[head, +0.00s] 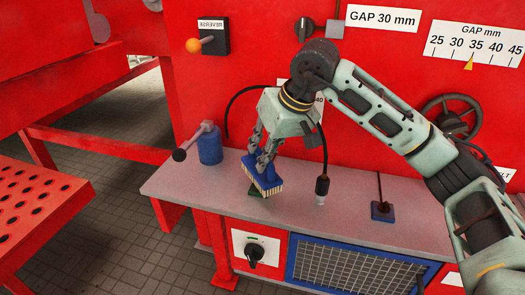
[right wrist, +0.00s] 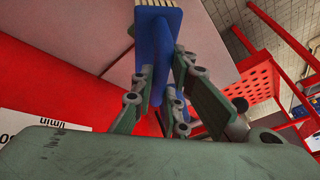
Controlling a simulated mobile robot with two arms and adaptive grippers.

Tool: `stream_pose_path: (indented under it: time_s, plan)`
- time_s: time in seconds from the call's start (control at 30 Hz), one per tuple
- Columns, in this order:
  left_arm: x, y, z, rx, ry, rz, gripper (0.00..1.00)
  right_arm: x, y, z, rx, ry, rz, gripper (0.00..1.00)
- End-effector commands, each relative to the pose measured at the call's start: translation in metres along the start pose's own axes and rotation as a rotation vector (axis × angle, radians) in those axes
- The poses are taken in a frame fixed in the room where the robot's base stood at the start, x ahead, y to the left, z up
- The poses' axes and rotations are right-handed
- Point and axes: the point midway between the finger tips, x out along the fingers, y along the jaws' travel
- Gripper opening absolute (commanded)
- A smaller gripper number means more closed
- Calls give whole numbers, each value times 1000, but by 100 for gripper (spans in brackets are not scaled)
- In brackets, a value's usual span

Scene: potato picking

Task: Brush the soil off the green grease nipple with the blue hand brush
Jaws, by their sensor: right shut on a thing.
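My right gripper (head: 263,153) is shut on the blue hand brush (head: 262,170) above the grey bench. In the right wrist view, the blue brush (right wrist: 154,60) sits between the fingers, bristles at the top edge. My left gripper is not in view.
The grey bench top (head: 185,185) carries a blue cylinder with a lever (head: 209,145) at left. A black hose end (head: 322,188) and a blue block with a rod (head: 382,211) stand at right. The red machine wall (head: 235,60) rises close behind.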

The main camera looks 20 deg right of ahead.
Motion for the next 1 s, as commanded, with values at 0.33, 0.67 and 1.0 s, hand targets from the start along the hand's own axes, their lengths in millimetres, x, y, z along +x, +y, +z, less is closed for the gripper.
stream_pose_path:
  time_s: [0.33, 0.67, 1.0]
  plan:
    - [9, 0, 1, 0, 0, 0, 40, -5, 0, 17, 0, 0, 1, 0]
    - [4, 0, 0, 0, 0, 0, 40, -2, 0, 3, 2, -2, -1, 0]
    - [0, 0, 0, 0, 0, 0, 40, 3, -1, -8, 1, 0, -1, 0]
